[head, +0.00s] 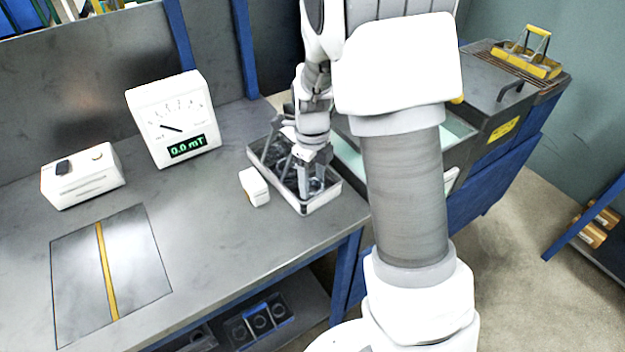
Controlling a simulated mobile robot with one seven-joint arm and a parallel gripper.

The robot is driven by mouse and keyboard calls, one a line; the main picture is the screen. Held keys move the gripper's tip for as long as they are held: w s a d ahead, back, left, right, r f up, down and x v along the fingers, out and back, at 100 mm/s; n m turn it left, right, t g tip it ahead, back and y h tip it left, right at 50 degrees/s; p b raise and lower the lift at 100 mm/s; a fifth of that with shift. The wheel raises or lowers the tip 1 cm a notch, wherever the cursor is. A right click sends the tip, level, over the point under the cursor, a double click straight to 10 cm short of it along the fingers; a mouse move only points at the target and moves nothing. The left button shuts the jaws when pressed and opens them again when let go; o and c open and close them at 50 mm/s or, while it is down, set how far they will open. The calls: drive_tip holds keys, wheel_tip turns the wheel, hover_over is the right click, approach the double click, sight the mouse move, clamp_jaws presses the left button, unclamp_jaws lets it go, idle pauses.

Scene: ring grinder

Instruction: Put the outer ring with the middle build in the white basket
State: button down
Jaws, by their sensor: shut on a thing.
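My gripper (312,168) points down into a tray (322,204) with a pale rim and a dark inside, on the right end of the bench. It is shut on a grey ring, small and partly hidden by the fingers. Other dark ring-like parts seem to lie in the tray, too small to tell apart. I cannot tell how thick the held ring's build is, or whether it touches the tray floor. I cannot make out a separate white basket; a yellow-handled carrier (540,66) stands at the far right.
A meter (172,118) reading 0.0 mT and a white box (82,176) stand at the back of the bench. A small white block (254,187) sits left of the tray. A tank (460,130) is partly behind my arm. Rings lie in a holder (258,320) below.

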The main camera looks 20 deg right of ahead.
drive_tip(key=shift+c, duration=0.5)
unclamp_jaws()
wheel_tip(320, 180, up, 11)
drive_tip(key=p, duration=0.2)
drive_tip(key=s+r+n+t, duration=0.2)
drive_tip(key=s+r+n, duration=0.4)
drive_tip(key=s+n, duration=0.4)
drive_tip(key=s+r+n+t, duration=0.3)
drive_tip(key=s+r+n, duration=0.3)
drive_tip(key=n, duration=1.2)
drive_tip(key=s, duration=0.4)
drive_tip(key=shift+s+t, duration=0.25)
drive_tip(key=shift+t, duration=0.05)
drive_tip(key=shift+r, duration=0.2)
